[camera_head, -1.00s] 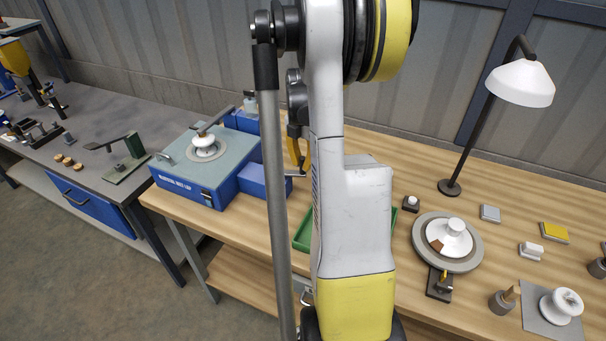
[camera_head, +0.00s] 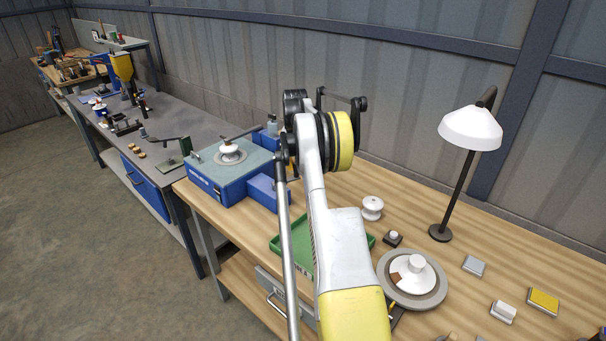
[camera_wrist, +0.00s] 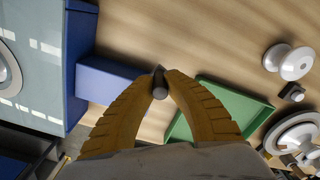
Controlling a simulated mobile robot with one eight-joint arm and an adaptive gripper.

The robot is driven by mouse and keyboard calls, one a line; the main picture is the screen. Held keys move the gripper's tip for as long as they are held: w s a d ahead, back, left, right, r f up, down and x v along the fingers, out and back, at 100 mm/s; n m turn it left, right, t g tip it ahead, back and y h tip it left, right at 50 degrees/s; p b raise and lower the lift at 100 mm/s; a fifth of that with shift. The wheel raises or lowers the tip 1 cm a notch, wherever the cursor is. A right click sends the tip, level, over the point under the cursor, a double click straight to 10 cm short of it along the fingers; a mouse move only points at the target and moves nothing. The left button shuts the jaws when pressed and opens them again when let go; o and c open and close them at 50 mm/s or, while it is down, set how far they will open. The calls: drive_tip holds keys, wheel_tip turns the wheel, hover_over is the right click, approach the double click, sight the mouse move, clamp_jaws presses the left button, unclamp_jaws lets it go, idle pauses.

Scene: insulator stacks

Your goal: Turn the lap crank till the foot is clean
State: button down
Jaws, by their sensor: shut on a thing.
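The blue lap machine (camera_head: 222,182) stands at the left end of the wooden bench. A white insulator (camera_head: 229,149) sits on the round lap plate (camera_head: 237,161) on its top; its underside is hidden. In the wrist view the lap plate shows only partly, at the left edge. My gripper (camera_wrist: 160,84) is shut on the dark grey crank handle (camera_wrist: 159,93), beside the machine's blue side box (camera_wrist: 108,80). The handle is gripped between the tips of the yellow-brown fingers. In the head view my arm hides most of the gripper and crank.
A green tray (camera_head: 275,246) lies right of the machine. A white insulator spool (camera_head: 372,205), a round turntable (camera_head: 430,296) with a white piece, a lamp (camera_head: 440,232) and small blocks (camera_head: 474,266) stand further right. A grey bench (camera_head: 170,128) adjoins on the left.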

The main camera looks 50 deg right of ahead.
drive_tip(key=shift+w+d+n, duration=0.3)
drive_tip(key=shift+w+n, duration=0.45)
drive_tip(key=shift+n, duration=0.15)
drive_tip(key=shift+p, duration=0.3)
drive_tip(key=c, duration=1.4)
unclamp_jaws()
drive_tip(key=shift+o, duration=0.2)
wheel_tip(320, 180, up, 12)
